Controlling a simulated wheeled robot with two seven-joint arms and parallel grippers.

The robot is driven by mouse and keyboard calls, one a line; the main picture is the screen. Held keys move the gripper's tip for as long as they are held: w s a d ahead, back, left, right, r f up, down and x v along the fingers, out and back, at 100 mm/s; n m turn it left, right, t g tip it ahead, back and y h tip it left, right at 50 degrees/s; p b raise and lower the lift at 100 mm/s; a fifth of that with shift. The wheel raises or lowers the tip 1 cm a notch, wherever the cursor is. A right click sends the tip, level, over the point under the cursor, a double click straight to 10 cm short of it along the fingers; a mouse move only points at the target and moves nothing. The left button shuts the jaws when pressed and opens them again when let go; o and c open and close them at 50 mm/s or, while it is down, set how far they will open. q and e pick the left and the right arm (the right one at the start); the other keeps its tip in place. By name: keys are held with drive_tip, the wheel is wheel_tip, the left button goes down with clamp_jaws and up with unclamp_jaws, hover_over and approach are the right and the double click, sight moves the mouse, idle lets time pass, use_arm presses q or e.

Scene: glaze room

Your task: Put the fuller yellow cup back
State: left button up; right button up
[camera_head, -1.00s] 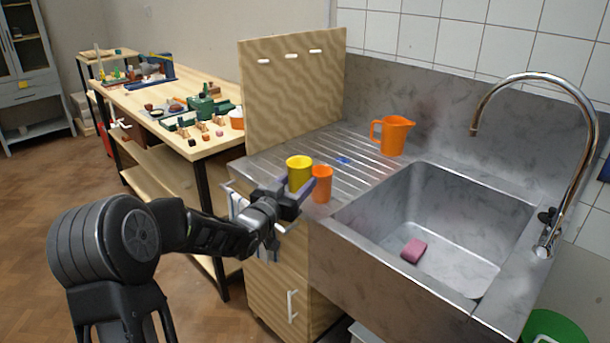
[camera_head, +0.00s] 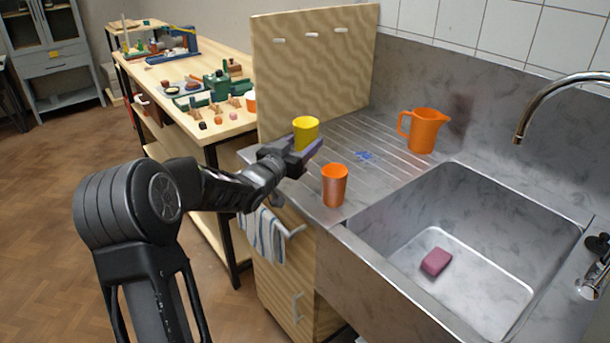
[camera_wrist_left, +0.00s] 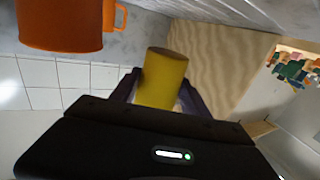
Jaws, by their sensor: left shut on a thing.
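The yellow cup (camera_head: 305,131) is held by my left gripper (camera_head: 309,150) above the left part of the ribbed drainboard, near the wooden board. In the left wrist view the yellow cup (camera_wrist_left: 162,78) sits between the two fingers (camera_wrist_left: 160,90), which are shut on it. What is inside the cup cannot be seen. An orange cup (camera_head: 335,186) stands upright on the drainboard's front edge, to the right of the gripper and apart from it. My right gripper does not show.
An orange jug (camera_head: 424,131) stands at the back of the drainboard (camera_head: 385,165); it also shows in the left wrist view (camera_wrist_left: 62,22). The sink (camera_head: 465,230) holds a pink sponge (camera_head: 436,262). An upright wooden board (camera_head: 315,75) closes the left side. A workbench (camera_head: 195,120) with small items stands beyond.

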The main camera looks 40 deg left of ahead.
use_arm(q)
drive_tip(key=shift+f, duration=2.3)
wheel_tip(320, 180, down, 4)
drive_tip(key=shift+r, duration=0.15)
drive_tip(key=shift+f, duration=0.25)
drive_tip(key=o, duration=1.4)
drive_tip(key=shift+r, duration=0.1)
drive_tip(key=shift+o, duration=0.2)
